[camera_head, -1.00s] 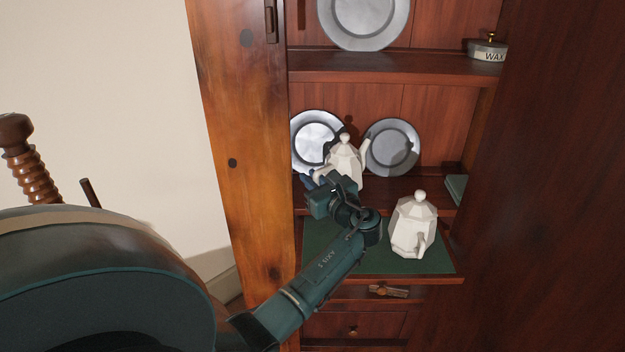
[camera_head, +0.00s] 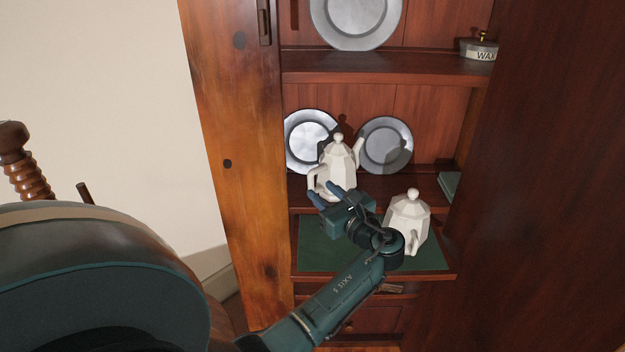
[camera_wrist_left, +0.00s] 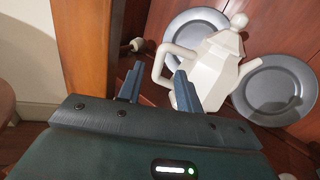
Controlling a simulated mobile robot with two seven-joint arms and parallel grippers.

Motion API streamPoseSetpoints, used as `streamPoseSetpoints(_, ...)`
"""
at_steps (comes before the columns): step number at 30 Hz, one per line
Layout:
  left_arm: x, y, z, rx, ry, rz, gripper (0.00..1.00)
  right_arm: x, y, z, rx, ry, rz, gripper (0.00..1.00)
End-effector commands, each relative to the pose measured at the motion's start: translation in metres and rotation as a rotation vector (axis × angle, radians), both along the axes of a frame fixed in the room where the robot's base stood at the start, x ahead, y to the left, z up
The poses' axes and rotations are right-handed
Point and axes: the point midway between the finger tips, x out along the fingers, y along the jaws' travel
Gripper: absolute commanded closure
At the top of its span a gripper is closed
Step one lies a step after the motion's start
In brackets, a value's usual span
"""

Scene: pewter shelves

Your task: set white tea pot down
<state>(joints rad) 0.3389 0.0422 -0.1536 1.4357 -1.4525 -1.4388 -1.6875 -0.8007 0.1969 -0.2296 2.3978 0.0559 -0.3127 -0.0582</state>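A white faceted tea pot (camera_head: 339,168) stands upright on the shelf in front of two pewter plates, its handle to the left and spout to the right. It also shows in the left wrist view (camera_wrist_left: 218,70), with its handle just beyond the fingertips. My left gripper (camera_head: 326,192) is in front of and below the handle, fingers apart. In the left wrist view the gripper (camera_wrist_left: 157,80) is open and holds nothing. A second white tea pot (camera_head: 409,213) stands on the green-topped board, partly hidden by my left wrist. My right gripper is not in view.
Pewter plates (camera_head: 311,138) and (camera_head: 386,145) lean on the back panel. A WAX tin (camera_head: 478,50) sits on the upper shelf (camera_head: 370,68). The green board (camera_head: 325,250) is clear at its left. The cabinet's wooden side (camera_head: 225,120) stands close left.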

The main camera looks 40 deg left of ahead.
Motion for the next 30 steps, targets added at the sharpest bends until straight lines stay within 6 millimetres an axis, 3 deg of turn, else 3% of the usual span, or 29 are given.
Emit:
streamPoseSetpoints(3, -0.006, -0.022, 0.001, -0.002, 0.001, -0.001, 0.65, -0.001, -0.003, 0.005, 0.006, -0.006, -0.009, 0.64)
streamPoseSetpoints(9, -0.012, -0.041, 0.000, -0.001, 0.001, 0.000, 0.65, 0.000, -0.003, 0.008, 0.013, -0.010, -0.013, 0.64)
streamPoseSetpoints(30, -0.013, -0.043, 0.000, 0.000, 0.001, 0.001, 0.65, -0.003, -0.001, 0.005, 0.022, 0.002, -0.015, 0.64)
